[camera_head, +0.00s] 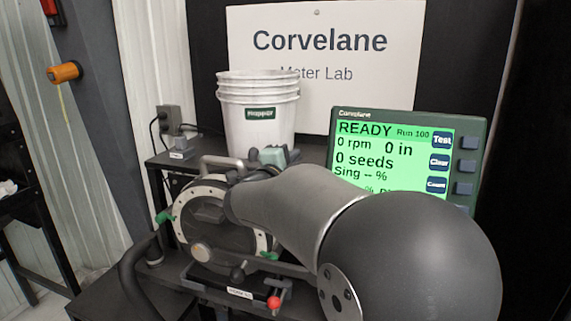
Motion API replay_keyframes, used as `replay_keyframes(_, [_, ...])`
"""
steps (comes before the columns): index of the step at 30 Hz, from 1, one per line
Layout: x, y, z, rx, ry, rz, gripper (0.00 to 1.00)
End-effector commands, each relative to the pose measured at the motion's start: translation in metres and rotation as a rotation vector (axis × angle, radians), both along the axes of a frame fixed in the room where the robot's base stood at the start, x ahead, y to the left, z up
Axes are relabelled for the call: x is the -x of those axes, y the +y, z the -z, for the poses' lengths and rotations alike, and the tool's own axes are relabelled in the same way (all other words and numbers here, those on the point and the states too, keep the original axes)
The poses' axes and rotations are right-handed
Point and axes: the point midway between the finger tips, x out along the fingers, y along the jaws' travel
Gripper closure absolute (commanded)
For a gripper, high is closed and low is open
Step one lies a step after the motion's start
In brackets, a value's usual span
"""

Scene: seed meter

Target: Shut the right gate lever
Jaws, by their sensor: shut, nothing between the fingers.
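The seed meter (212,249) is a round dark housing with a pale ring, standing on a dark bench at the center left. A green lever (165,216) sticks out at its left rim. Another green piece (269,255) shows at its lower right rim, next to my arm. I cannot tell whether this piece is the right gate lever, or its position. My arm crosses from the lower right and covers the right side of the meter.
A white bucket (258,120) stands behind the meter. A monitor (405,150) reading READY stands at the right. A red knob (273,302) is at the bench front. A curved dark hose (132,275) is at the lower left.

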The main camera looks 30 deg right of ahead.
Motion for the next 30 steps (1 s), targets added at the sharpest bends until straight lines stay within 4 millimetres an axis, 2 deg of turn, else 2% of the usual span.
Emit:
replay_keyframes(1, [-0.003,0.005,0.000,0.001,0.002,-0.014,1.00])
replay_keyframes(11, [-0.001,0.011,0.000,0.000,0.002,-0.021,1.00])
replay_keyframes(24, [0.053,0.059,0.005,0.001,-0.002,-0.002,1.00])
replay_keyframes(30, [0.066,0.070,0.005,0.000,-0.001,0.007,1.00])
